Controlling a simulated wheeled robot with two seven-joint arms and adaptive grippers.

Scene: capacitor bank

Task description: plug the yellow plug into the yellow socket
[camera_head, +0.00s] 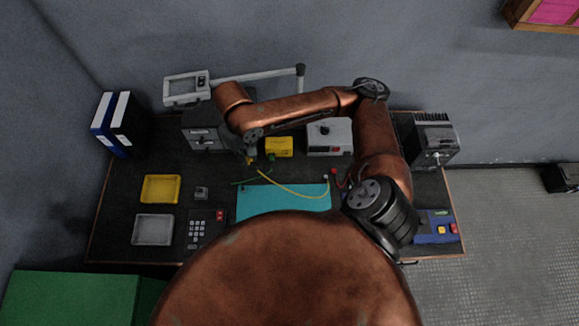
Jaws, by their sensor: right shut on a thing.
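My right arm comes in from the right and reaches over the table. Its dark gripper (248,153) points down near the grey box at the back, and its jaws are very small in this view. It is shut on the yellow plug (250,161), of which only a small part shows. A thin yellow cable (283,189) runs from there to the right, over the teal mat. A yellow box (279,147) stands just right of the gripper, apart from it. I cannot tell which part is the yellow socket. My left gripper is not in view.
A dark grey box (201,139) stands left of the gripper, a light grey box (329,137) to the right. A green cable (243,182) lies near the teal mat (262,203). A yellow tray (161,189), a grey tray (153,230) and a keypad (196,232) lie at left.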

